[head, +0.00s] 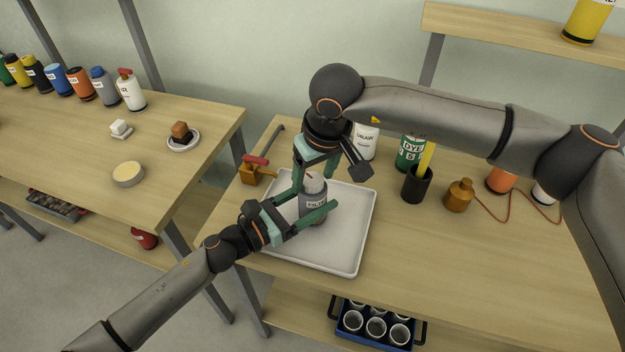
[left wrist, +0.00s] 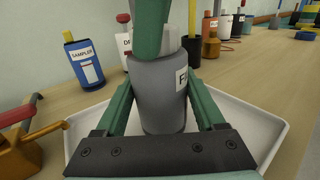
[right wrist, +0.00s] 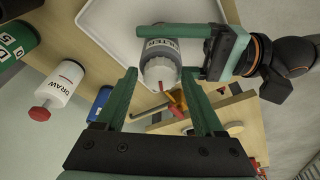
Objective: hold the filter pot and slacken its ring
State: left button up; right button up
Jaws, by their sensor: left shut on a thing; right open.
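The grey filter pot (head: 313,206) stands upright over the white tray (head: 345,262); I cannot tell if its base touches it. My left gripper (head: 317,196) is shut around the pot's body, one finger on each side, also seen in the left wrist view, where the pot (left wrist: 160,95) fills the middle. My right gripper (head: 316,170) is open above the pot, pointing down. In the right wrist view the pot's pale ring end (right wrist: 160,74) shows between its fingertips; contact is unclear. In the left wrist view a right finger hides most of the ring.
An orange valve with a red handle (head: 255,172) stands at the tray's left. Behind and right are a white bottle (head: 366,142), a green dye bottle (head: 409,153), a black cup (head: 416,186) and a brown bottle (head: 459,196). The tabletop at front right is clear.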

jog(key=m+h, duration=0.1)
jog(key=m, duration=0.4)
jog(key=shift+a, duration=0.2)
jog(key=m+h, duration=0.1)
jog(key=m, duration=0.2)
jog(key=shift+s+m, duration=0.1)
jog(key=shift+m, duration=0.3)
jog(key=c, duration=0.8)
jog(key=n+y, duration=0.1)
jog(key=n, duration=0.3)
jog(key=shift+d, duration=0.15)
jog(key=n+y, duration=0.1)
jog(key=n, duration=0.5)
jog(key=shift+d, duration=0.1)
